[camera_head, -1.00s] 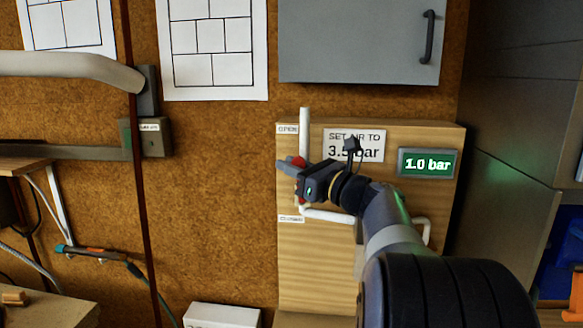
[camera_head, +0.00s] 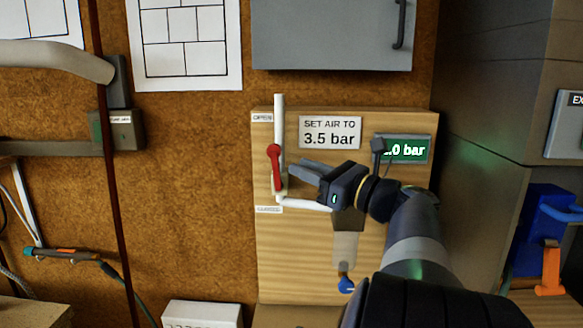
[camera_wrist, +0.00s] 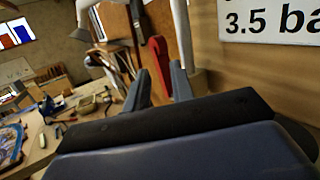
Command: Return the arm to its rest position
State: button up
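My gripper (camera_head: 300,174) is in front of the wooden panel (camera_head: 290,260), to the right of the red lever (camera_head: 275,168) and apart from it. Its two fingers point left. In the wrist view the fingers (camera_wrist: 160,85) stand apart with nothing held between them, and the red lever (camera_wrist: 160,62) shows beyond them. The lever is on the white pipe (camera_head: 279,120), between the OPEN label (camera_head: 262,117) and the CLOSED label (camera_head: 268,209), with its round end up. My arm reaches up from the lower right.
A sign (camera_head: 330,132) reads "SET AIR TO 3.5 bar". The green display (camera_head: 410,150) is partly hidden by my gripper; ".0 bar" shows. A blue knob (camera_head: 346,285) sits below my gripper. A grey cabinet (camera_head: 330,35) hangs above; a tall grey cabinet (camera_head: 480,130) stands right.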

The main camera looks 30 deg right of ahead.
jog(key=shift+s+d, duration=0.15)
jog(key=shift+s, duration=0.2)
jog(key=shift+w, duration=0.1)
jog(key=shift+n+g+h, duration=0.3)
jog(key=shift+n+g, duration=0.1)
jog(key=shift+g, duration=0.1)
jog(key=p+x, duration=0.1)
jog(key=x, duration=0.2)
jog(key=p+x, duration=0.1)
jog(key=x, duration=0.3)
jog(key=p+x, duration=0.2)
jog(key=x, duration=0.2)
jog(key=shift+w+a+r, duration=0.1)
jog(key=shift+a+r, duration=0.25)
jog(key=shift+f, duration=0.1)
